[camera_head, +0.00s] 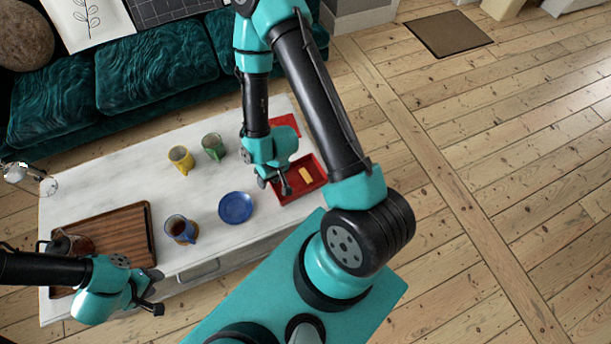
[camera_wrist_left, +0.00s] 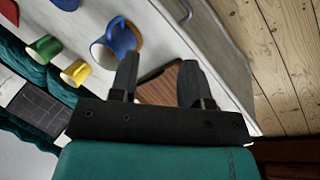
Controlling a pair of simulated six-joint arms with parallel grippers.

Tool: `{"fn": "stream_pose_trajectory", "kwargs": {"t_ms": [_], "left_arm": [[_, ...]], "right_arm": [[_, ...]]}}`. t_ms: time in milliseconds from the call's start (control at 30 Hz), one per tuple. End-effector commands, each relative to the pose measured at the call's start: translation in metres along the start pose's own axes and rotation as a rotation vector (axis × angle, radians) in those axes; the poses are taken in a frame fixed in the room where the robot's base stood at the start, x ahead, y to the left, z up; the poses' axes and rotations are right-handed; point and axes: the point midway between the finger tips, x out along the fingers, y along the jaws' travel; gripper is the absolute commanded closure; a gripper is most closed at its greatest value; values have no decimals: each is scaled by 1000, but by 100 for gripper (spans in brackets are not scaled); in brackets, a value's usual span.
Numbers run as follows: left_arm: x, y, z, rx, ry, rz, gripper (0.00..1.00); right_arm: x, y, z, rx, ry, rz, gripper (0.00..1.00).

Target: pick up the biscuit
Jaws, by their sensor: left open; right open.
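The biscuit (camera_head: 305,174) is a small tan bar lying in a red tray (camera_head: 318,167) at the right end of the white table. My right gripper (camera_head: 284,185) is open at the left side of the red tray, just left of the biscuit; nothing is between its fingers. My left gripper (camera_head: 156,291) is open and empty near the table's front left, by the brown wooden tray. Its two dark fingers (camera_wrist_left: 158,82) also show in the left wrist view, with part of the wooden tray (camera_wrist_left: 160,90) beyond them.
A blue plate (camera_head: 235,208) lies left of the red tray. A yellow mug (camera_head: 180,159), a green mug (camera_head: 213,146) and a blue mug (camera_head: 180,229) stand on the table. The wooden tray (camera_head: 112,237) holds a glass pot (camera_head: 66,243). A teal sofa (camera_head: 150,70) is behind.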

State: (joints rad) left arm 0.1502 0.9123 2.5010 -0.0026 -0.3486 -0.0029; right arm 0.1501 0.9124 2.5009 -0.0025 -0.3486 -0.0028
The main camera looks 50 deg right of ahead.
Motion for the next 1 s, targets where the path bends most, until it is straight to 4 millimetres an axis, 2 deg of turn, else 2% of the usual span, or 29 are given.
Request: {"fn": "stream_pose_trajectory", "kwargs": {"t_ms": [367, 1000], "left_arm": [[0, 0, 0, 0, 0, 0, 57], [0, 0, 0, 0, 0, 0, 0]], "right_arm": [[0, 0, 0, 0, 0, 0, 57], [0, 0, 0, 0, 0, 0, 57]]}}
